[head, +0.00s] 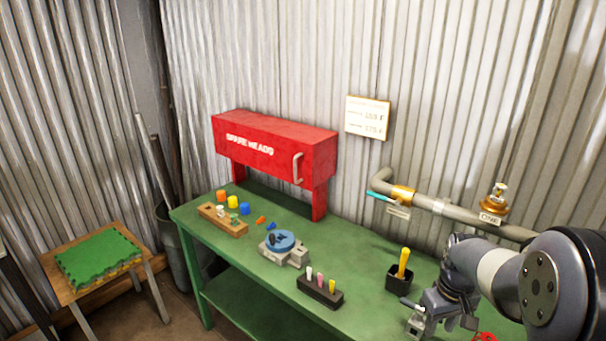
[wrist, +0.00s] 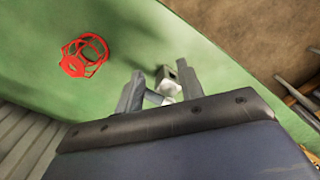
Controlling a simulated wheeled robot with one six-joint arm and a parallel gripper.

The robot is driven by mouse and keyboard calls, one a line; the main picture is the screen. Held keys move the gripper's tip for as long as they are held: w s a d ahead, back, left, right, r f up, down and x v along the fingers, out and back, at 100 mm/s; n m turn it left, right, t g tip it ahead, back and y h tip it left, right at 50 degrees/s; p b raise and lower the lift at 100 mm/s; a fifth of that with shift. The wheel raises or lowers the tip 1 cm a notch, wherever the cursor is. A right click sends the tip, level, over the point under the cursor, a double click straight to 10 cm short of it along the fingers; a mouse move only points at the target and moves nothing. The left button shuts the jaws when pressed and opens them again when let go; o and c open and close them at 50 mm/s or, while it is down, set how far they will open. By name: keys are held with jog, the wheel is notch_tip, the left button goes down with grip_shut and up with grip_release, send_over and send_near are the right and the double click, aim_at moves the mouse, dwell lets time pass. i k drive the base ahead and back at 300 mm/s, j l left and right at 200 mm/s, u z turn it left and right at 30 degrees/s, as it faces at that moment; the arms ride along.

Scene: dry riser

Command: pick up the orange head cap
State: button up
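A smaller orange piece (head: 261,220) lies nearer the middle. I take the upright one for the orange head cap. My gripper (head: 436,303) is at the bench's right end, far from it. In the wrist view my gripper (wrist: 160,82) has its fingers apart, with a small grey-white fitting (wrist: 168,85) seen between or beyond them. No orange cap shows in the wrist view.
The wooden block (head: 222,220), blue-topped vise (head: 283,243), dark peg rack (head: 320,291) and black cup (head: 399,280) stand on the bench. A red cabinet (head: 270,140) is behind. A red cage (wrist: 84,56) lies near my gripper. A pipe (head: 450,210) runs along the wall.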

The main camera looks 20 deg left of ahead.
aim_at(221, 194)
jog(key=i+j, duration=0.1)
jog(key=j, duration=0.35)
jog(key=i+j, duration=0.15)
jog(key=j, duration=0.35)
jog(key=i+j, duration=0.1)
jog(key=j, duration=0.35)
jog(key=i+j, duration=0.1)
jog(key=j, duration=0.35)
jog(key=i+j+z, duration=0.1)
jog(key=j, duration=0.4)
jog(key=i+j, duration=0.2)
jog(key=j, duration=0.15)
jog(key=i+j, duration=0.15)
jog(key=j, duration=0.25)
jog(key=i+j, duration=0.2)
jog(key=j, duration=0.15)
jog(key=i+j, duration=0.2)
jog(key=j, duration=0.15)
jog(key=i+j, duration=0.2)
jog(key=j, duration=0.2)
jog(key=i+j, duration=0.15)
jog(key=j, duration=0.2)
jog(key=z, duration=0.05)
